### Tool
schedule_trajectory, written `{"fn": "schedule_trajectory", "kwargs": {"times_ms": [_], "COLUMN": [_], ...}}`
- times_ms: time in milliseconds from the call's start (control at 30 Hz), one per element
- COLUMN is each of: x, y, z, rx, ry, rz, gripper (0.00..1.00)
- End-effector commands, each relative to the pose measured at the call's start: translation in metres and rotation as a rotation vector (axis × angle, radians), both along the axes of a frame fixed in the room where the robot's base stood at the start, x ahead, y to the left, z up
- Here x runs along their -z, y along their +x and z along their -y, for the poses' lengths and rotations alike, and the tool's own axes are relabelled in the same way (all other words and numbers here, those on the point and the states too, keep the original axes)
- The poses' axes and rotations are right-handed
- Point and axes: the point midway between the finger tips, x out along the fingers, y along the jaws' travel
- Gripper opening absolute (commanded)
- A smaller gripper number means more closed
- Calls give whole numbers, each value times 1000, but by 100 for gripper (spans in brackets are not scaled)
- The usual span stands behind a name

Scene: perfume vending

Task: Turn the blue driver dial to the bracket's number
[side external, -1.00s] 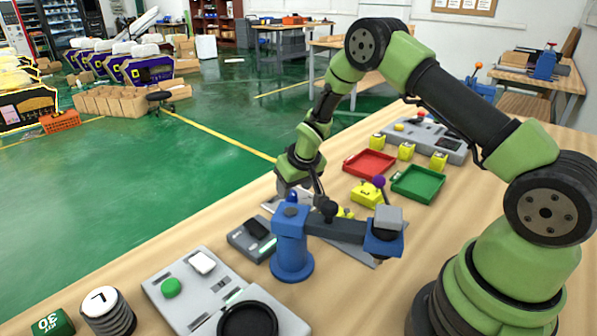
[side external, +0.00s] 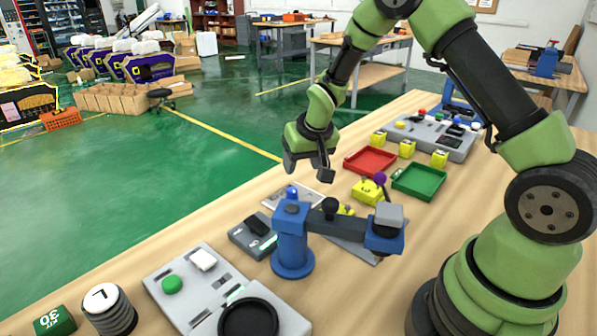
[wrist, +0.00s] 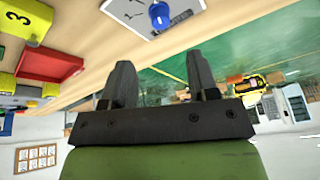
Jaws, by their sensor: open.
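A small blue knob, which looks like the driver dial (wrist: 160,15), stands on a pale plate (wrist: 128,12) at the top of the wrist view. In the side view a blue knob (side external: 291,191) shows just behind the top of a blue post; the pale plate (side external: 271,200) is partly hidden by that post. My gripper (side external: 307,170) is open and empty above and behind the plate, clear of the knob. In the wrist view its two fingers (wrist: 160,70) are apart with nothing between them. I cannot read the dial's setting or tell which number belongs to the bracket.
The blue post (side external: 292,240) carries a dark arm towards the right. A red tray (side external: 370,160), a green tray (side external: 419,181) and several yellow blocks (side external: 407,149) stand farther back. A grey panel (side external: 215,290) with a green button is in front. One yellow block (wrist: 25,20) shows a 3.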

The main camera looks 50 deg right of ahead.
Motion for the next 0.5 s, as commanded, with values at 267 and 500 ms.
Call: {"fn": "schedule_trajectory", "kwargs": {"times_ms": [267, 500], "x": [2, 1], "y": [-4, -2], "z": [11, 16], "rx": [1063, 1968], "ry": [460, 849], "rz": [55, 61], "gripper": [54, 54]}}
